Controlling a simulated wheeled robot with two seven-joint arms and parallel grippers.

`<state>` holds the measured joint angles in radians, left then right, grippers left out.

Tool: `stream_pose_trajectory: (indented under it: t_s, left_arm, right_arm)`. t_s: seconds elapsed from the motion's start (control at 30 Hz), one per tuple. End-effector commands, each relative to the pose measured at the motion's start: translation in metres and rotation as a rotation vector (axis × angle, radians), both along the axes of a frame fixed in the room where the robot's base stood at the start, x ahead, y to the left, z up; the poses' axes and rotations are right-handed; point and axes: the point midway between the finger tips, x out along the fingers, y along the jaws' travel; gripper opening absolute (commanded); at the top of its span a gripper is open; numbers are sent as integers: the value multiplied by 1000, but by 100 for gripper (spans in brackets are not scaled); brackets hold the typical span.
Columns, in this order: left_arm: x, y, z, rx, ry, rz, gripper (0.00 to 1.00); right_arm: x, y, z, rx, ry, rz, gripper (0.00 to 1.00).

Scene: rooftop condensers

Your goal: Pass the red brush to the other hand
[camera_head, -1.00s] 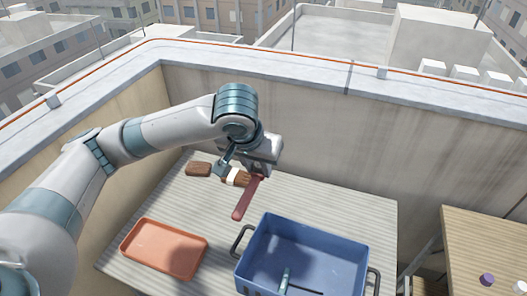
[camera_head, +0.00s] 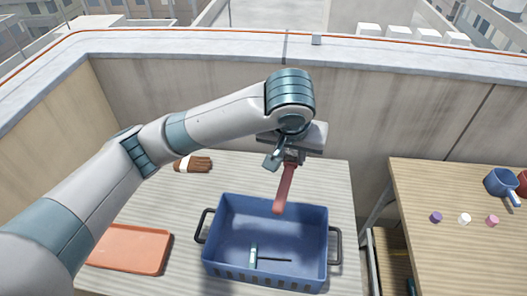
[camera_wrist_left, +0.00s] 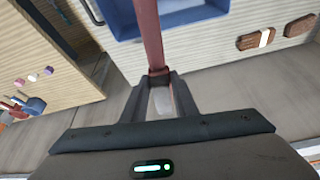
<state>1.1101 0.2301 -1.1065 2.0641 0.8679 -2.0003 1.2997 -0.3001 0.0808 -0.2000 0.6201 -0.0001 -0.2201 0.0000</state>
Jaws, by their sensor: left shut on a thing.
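My left gripper (camera_head: 288,158) is shut on one end of the red brush (camera_head: 284,188). The brush hangs down from it, a long red bar, with its lower end in front of the back part of the blue crate in the head view. In the left wrist view the red brush (camera_wrist_left: 147,30) runs up and away from the fingertips of my left gripper (camera_wrist_left: 158,82). The end between the fingers is mostly hidden. My right gripper is in neither view.
A blue crate (camera_head: 223,235) with dark handles holds a thin tool. An orange tray (camera_head: 130,250) lies left of it. A brown item with a white band (camera_head: 196,164) lies behind.

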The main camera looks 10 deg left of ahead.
Motion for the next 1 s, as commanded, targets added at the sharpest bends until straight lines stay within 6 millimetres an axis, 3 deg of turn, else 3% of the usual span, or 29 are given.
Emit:
stream_pose_trajectory:
  t_s: [0.1,0.3,0.67,0.73,0.87,1.0]
  left_arm:
    - [-1,-23,1,0,0,-18,3]
    - [-1,-43,1,0,0,-34,3]
    - [0,-46,1,1,0,-35,3]
    - [0,-46,1,1,0,-35,3]
    - [0,-46,1,1,0,-35,3]
    - [0,-46,1,1,0,-35,3]
  right_arm:
    - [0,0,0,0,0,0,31]
    - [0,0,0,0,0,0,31]
    - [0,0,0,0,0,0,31]
    - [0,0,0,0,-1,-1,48]
    - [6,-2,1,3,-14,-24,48]
    - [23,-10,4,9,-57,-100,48]
